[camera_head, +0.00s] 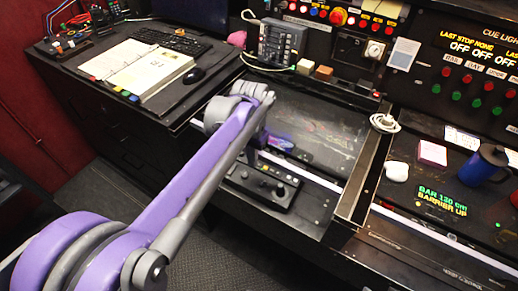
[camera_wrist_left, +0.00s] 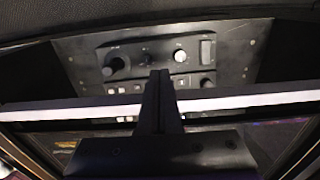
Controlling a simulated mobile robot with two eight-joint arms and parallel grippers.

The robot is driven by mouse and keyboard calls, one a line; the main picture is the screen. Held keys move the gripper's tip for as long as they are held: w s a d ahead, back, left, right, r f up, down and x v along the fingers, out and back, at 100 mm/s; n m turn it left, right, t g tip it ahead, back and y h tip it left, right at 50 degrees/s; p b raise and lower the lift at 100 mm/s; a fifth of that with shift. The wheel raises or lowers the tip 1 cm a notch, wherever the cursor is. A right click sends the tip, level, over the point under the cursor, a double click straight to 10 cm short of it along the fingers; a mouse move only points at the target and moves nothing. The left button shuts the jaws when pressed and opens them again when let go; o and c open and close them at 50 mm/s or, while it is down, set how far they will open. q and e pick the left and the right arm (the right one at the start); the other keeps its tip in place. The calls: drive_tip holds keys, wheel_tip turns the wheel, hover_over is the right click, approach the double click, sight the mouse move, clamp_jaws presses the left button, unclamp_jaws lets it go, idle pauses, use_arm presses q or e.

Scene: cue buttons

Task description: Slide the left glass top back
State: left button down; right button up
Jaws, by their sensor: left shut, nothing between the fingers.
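The left glass top (camera_head: 318,124) is a dark, glossy pane in the middle of the head view, with a pale strip along its front edge. In the left wrist view a bright white strip (camera_wrist_left: 245,101) runs across the picture behind my fingers. My left gripper (camera_head: 253,158) is shut and empty at the left part of that front edge. In the wrist view its closed fingers (camera_wrist_left: 158,85) cross in front of the strip; I cannot tell whether they touch it. A black control panel with knobs (camera_head: 262,187) lies in front of the strip, and also shows in the wrist view (camera_wrist_left: 146,63).
An open binder (camera_head: 137,68), keyboard (camera_head: 172,41) and mouse (camera_head: 197,75) lie on the left desk. A dark divider (camera_head: 361,182) separates the right bay, which holds a blue mug (camera_head: 483,164) and pink notes (camera_head: 432,152). A coiled white cable (camera_head: 384,123) lies at the divider's back end.

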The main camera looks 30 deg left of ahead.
sight(282, 122)
idle(0.3)
use_arm(q)
drive_tip(key=shift+w+d+p, duration=0.2)
drive_tip(key=shift+w+p, duration=0.1)
drive_tip(key=shift+w, duration=1.95)
drive_tip(key=shift+w+d+p, duration=0.15)
drive_tip(key=shift+w+p, duration=0.15)
drive_tip(key=shift+w, duration=1.95)
drive_tip(key=shift+w+d+r+p, duration=0.15)
drive_tip(key=shift+w+p, duration=0.65)
drive_tip(key=shift+w, duration=1.5)
drive_tip(key=shift+w+d+p, duration=0.2)
drive_tip(key=shift+w+p, duration=0.7)
drive_tip(key=shift+w, duration=1.3)
